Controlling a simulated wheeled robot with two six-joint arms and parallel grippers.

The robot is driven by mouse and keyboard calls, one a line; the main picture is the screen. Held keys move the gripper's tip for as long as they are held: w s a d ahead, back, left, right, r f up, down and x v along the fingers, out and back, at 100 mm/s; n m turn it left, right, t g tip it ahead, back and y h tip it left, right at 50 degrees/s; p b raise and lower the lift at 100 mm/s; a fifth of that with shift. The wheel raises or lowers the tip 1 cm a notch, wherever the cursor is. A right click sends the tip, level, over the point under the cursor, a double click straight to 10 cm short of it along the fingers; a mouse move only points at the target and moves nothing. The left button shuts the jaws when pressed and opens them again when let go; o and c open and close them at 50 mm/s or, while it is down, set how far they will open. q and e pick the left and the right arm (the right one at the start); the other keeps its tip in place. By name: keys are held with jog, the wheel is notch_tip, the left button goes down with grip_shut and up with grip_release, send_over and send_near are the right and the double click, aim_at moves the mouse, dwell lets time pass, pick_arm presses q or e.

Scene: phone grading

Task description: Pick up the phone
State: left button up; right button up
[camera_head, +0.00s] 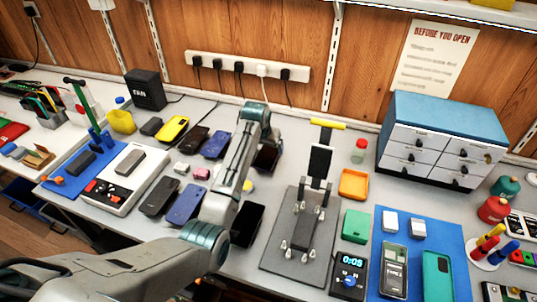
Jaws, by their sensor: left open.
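Several phones lie on the grey bench: a yellow one (172,129), a dark brown one (193,139), a blue-purple one (215,145), a dark one (160,196), a blue one (185,205) and a black one (248,224). Another dark phone (265,159) lies partly hidden behind my left arm. My left arm reaches in from the lower left and bends at the back. My left gripper (269,138) is open, small in view and partly hidden by the arm, close to that dark phone; contact cannot be told. My right gripper is not in view.
A grey fixture plate (275,262) with a stand is right of my arm. A timer (348,275), an orange tray (353,184), a blue mat (458,272) and a drawer cabinet (443,135) stand further right. A power strip (247,67) is on the wall.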

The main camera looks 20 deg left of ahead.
aim_at(268, 154)
pick_arm(q)
jog(key=shift+p+x, duration=0.35)
jog(key=shift+x, duration=1.6)
jog(key=shift+w+f, duration=0.2)
jog(key=shift+f, duration=0.3)
jog(key=c, duration=0.9)
jog(key=shift+r, duration=0.1)
jog(key=shift+c, duration=1.3)
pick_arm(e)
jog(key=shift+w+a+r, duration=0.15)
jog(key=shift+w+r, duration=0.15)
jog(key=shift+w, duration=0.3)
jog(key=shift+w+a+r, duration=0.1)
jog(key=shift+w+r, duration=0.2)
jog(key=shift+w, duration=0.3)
